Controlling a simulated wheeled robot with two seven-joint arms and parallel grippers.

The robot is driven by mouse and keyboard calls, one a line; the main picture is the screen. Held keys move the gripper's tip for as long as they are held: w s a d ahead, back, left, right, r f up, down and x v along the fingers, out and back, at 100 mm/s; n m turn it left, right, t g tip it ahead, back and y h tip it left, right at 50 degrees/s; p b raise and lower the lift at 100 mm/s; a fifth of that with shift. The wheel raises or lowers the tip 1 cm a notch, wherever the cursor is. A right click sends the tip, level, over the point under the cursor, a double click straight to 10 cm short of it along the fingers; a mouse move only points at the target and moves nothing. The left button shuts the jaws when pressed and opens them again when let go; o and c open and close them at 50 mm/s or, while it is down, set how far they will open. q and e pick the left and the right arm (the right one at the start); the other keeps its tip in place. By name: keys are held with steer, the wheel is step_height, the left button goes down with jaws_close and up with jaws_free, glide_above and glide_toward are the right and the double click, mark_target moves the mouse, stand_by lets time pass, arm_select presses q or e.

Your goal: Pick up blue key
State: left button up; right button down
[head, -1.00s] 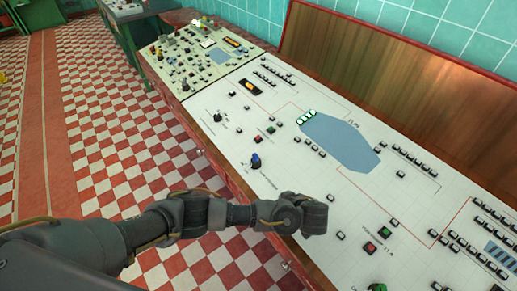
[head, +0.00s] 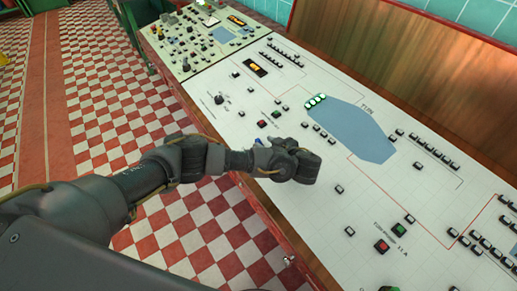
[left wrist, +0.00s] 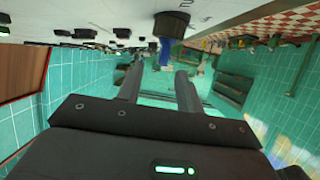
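The blue key (left wrist: 166,50) sits in a round black switch (left wrist: 172,23) on the white console panel. The left wrist view is upside down, with the panel along its top. My left gripper (left wrist: 158,82) is open, its two fingers apart with nothing between them. The key shows just beyond the fingertips, roughly in line with the gap, and looks apart from them. In the head view my left gripper (head: 290,160) is over the panel's near edge and hides most of the key; only a bit of blue (head: 258,142) shows. My right gripper is not in view.
The white console panel (head: 300,205) carries many small buttons, a blue-grey screen (head: 350,130) and a black knob (head: 219,99) near the key. A second, beige console (head: 190,60) adjoins it. Checkered floor (head: 120,110) lies open on the left.

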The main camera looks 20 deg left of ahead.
mark_target(259, 140)
arm_select(q)
steer(key=shift+r, duration=0.1)
steer(key=shift+w+a+f+b, duration=0.2)
steer(key=shift+a+f+b, duration=0.1)
steer(key=shift+b, duration=0.1)
steer(key=shift+b+x, duration=0.85)
steer(key=shift+b, duration=0.05)
steer(key=shift+p+x, duration=0.5)
steer(key=shift+x, duration=0.65)
steer(key=shift+w+a, duration=0.1)
steer(key=shift+a, duration=0.25)
jaws_close()
